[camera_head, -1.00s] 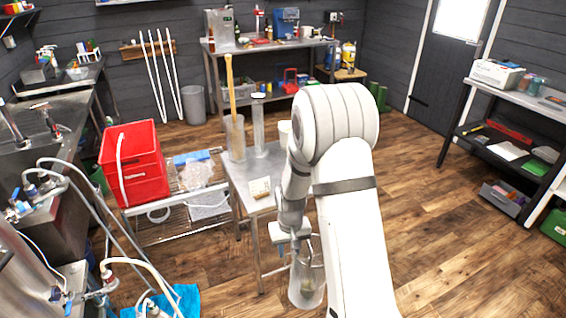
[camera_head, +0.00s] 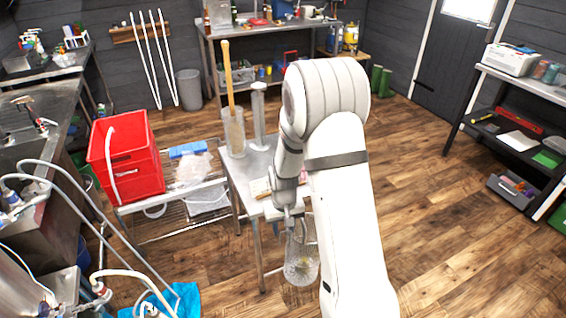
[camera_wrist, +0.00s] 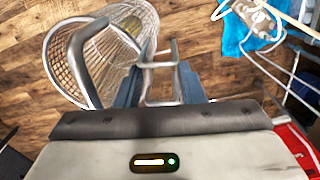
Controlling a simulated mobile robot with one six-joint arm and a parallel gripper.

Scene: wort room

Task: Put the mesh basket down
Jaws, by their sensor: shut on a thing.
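The mesh basket (camera_head: 301,264) is a tall wire-mesh cylinder with a metal handle. It hangs below my gripper (camera_head: 293,214), beside the right front edge of the small steel table (camera_head: 243,176), with wooden floor behind it. In the wrist view my gripper (camera_wrist: 163,88) has its blue-grey fingers closed on the metal handle, and the basket (camera_wrist: 75,62) is seen at the upper left over the floor. Something yellowish shows through its mesh. My arm hides part of the handle in the head view.
On the small table stand a clear cylinder (camera_head: 233,135) with a wooden paddle and a slimmer cylinder (camera_head: 259,115). A red crate (camera_head: 126,158) sits on a wire rack at left. A blue cloth (camera_head: 178,300) lies at lower left. Floor at right is open.

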